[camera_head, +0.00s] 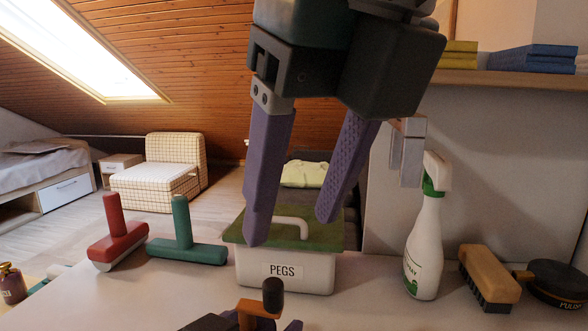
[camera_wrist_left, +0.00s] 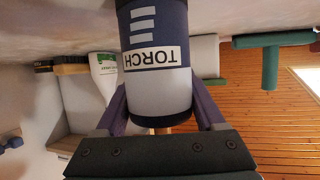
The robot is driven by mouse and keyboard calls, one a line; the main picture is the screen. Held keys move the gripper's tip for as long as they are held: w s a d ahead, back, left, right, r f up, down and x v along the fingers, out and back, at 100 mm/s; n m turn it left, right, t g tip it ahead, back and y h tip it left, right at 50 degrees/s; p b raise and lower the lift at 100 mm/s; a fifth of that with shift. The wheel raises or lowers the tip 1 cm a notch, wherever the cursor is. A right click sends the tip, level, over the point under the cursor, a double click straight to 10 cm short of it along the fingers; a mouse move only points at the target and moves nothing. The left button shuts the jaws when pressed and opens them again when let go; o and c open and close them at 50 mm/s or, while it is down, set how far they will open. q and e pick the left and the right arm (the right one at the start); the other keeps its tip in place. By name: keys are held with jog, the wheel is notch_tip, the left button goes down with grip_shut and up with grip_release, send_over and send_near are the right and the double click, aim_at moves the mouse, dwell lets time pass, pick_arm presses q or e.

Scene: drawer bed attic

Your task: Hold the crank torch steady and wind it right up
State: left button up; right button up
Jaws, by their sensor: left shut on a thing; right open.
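The crank torch (camera_wrist_left: 157,90) is a dark blue and grey cylinder with a white TORCH label in the left wrist view. My left gripper (camera_wrist_left: 160,108) is shut on it, with a purple finger on each side. In the head view, a black crank knob (camera_head: 272,291) on an orange-brown arm (camera_head: 257,311) shows at the bottom edge; the torch body is mostly out of frame there. My right gripper (camera_head: 291,226) is open and empty, its purple fingers pointing down, above and beyond the knob and apart from it. It covers part of the PEGS box.
A PEGS box (camera_head: 300,272) with a green lid stands behind the knob. A red tool (camera_head: 118,242) and a green tool (camera_head: 187,247) lie left. A spray bottle (camera_head: 424,250), a brush (camera_head: 488,278) and a dark round tin (camera_head: 556,283) stand right. Bare tabletop lies between.

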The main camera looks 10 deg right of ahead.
aim_at(275, 283)
jog(key=x, duration=0.9)
jog(key=shift+w+a+f, duration=0.1)
jog(key=shift+f, duration=0.25)
jog(key=shift+c, duration=0.2)
grip_shut()
